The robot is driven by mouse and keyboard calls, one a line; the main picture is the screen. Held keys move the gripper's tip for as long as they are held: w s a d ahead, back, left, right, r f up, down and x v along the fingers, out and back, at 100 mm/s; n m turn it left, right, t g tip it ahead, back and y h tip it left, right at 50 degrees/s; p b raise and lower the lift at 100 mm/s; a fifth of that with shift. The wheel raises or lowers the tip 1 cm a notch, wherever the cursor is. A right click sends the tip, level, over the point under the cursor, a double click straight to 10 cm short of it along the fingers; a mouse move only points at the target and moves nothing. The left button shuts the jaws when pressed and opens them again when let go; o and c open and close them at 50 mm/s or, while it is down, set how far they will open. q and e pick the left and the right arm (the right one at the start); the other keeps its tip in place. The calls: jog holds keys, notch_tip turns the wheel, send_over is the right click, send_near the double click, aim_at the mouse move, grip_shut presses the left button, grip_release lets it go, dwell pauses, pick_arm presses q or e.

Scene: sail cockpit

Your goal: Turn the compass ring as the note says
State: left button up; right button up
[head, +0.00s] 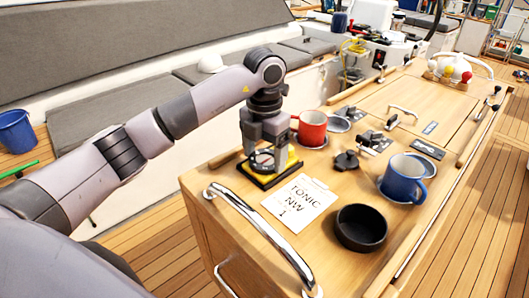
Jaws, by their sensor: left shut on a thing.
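My left gripper (264,150) points down over the compass (268,170) near the left end of the wooden table top. It is shut on the compass ring (262,162), with its fingers on either side of it. The compass sits on a dark base with yellow edges. The gripper hides part of the ring and dial, and I cannot read the ring's marks. The note (299,204) is a white card lying in front of the compass; it reads "TONIC NW 1". My right gripper is not in view.
A red mug (312,128) stands close behind the compass on the right. A black bowl (361,228) and a blue mug (403,178) stand to the right. Black deck fittings (346,161) lie between. A metal rail (262,232) runs along the table's near left edge.

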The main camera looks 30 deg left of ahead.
aim_at(263, 159)
pick_arm(q)
jog(key=m+b, duration=0.1)
jog(key=m, duration=0.3)
jog(key=shift+a, duration=0.1)
jog(key=shift+w+m+b, duration=0.1)
jog(key=shift+m+b, duration=0.5)
jog(key=shift+m, duration=1.5)
jog(key=o, duration=1)
jog(key=shift+r, duration=0.15)
notch_tip(263, 159, up, 7)
jog(key=shift+b, duration=0.5)
